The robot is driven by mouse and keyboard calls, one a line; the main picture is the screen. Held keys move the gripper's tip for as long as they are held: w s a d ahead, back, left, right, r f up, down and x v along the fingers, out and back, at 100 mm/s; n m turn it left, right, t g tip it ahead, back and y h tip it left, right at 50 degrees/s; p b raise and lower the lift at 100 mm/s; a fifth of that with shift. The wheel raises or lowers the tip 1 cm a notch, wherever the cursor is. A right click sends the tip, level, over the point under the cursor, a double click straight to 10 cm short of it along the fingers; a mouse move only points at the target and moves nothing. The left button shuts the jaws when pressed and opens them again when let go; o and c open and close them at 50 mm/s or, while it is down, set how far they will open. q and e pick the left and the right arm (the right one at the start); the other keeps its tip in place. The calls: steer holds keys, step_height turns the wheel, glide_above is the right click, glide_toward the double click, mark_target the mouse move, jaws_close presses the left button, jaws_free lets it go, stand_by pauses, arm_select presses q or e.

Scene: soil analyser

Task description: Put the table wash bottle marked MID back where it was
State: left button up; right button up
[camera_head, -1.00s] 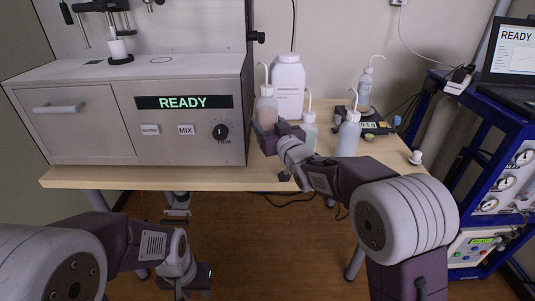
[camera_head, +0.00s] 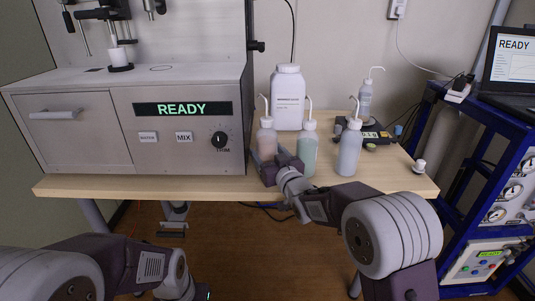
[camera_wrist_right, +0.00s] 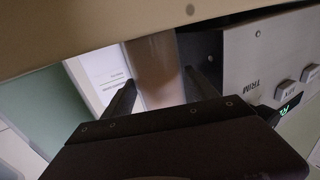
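A pinkish wash bottle (camera_head: 266,142) stands upright at the table's front, beside the analyser's right side; no marking on it is readable. My right gripper (camera_head: 272,168) is around its lower part. In the right wrist view its two fingers (camera_wrist_right: 158,85) lie against both sides of the pinkish bottle (camera_wrist_right: 157,65), and it looks shut on it. The bottle's base is hidden, so contact with the table cannot be confirmed. A greenish wash bottle (camera_head: 308,152) and a grey-blue one (camera_head: 348,152) stand to the right. My left gripper (camera_head: 203,292) is low, mostly cut off by the bottom edge.
A large white bottle (camera_head: 288,98) stands close behind. Another wash bottle (camera_head: 365,98) stands farther back by a small display device (camera_head: 372,135). The analyser (camera_head: 185,135) walls the left side. The table's (camera_head: 400,180) right front has free room around a small white object (camera_head: 419,166).

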mark_target(271, 155)
steer(key=shift+o, duration=0.2)
steer(key=shift+r, duration=0.15)
steer(key=shift+s+r, duration=0.1)
steer(key=p+v, duration=0.1)
steer(key=v, duration=0.3)
steer(key=shift+s+d+r, duration=0.1)
steer(key=shift+s+d, duration=0.15)
steer(key=shift+s, duration=0.1)
steer(key=b+v, duration=0.1)
steer(key=v, duration=0.6)
steer(key=shift+f, duration=0.25)
